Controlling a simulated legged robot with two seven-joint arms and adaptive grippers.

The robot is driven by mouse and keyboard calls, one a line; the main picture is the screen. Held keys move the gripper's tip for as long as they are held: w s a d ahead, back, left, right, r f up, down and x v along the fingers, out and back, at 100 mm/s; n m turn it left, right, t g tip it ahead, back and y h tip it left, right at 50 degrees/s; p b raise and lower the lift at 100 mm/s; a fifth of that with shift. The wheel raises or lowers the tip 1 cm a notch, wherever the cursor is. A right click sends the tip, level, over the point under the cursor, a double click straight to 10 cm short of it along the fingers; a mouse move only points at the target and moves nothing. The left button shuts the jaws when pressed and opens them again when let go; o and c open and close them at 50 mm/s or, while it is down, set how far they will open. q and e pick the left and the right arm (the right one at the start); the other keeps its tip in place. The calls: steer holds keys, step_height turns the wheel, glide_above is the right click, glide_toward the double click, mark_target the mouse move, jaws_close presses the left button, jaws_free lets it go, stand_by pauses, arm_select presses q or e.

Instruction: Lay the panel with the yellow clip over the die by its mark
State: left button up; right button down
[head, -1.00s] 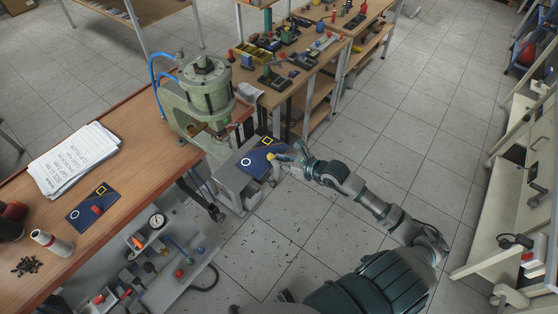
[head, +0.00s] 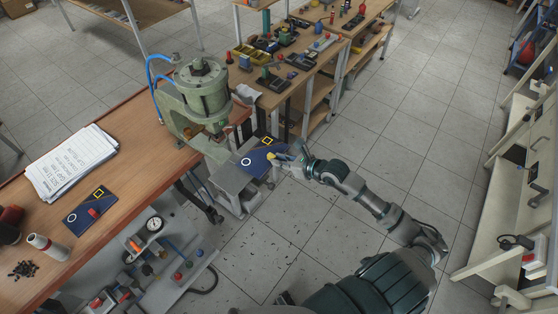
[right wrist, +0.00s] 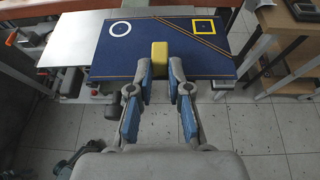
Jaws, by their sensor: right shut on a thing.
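The dark blue panel (head: 256,164) with the yellow clip (head: 275,156) is at the front of the green press (head: 203,92). My right gripper (head: 283,161) is shut on the yellow clip. In the right wrist view the panel (right wrist: 150,55) bears a white ring, a yellow square and tan stripes, with the clip (right wrist: 160,58) between my fingers. The panel lies over or just above a grey metal table (head: 227,177); contact cannot be told. The die cannot be made out. A second blue panel (head: 80,219) with a red clip (head: 93,212) lies on the wooden bench. My left gripper is not in view.
The wooden bench (head: 130,165) holds papers (head: 72,160), a white and red cylinder (head: 47,246) and small black parts. A gauge unit (head: 154,225) stands below its edge. A side table (head: 290,80) with several parts stands behind.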

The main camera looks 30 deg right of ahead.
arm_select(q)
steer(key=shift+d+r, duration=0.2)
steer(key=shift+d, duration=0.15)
arm_select(e)
steer(key=shift+a, duration=0.25)
stand_by(0.3)
steer(key=shift+d+f, duration=0.1)
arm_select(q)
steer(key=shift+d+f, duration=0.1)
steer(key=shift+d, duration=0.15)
arm_select(e)
steer(key=shift+d+f, duration=0.2)
steer(key=c, duration=1)
jaws_free()
steer(key=shift+a, duration=0.2)
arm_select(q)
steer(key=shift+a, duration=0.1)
arm_select(e)
steer(key=shift+a, duration=0.1)
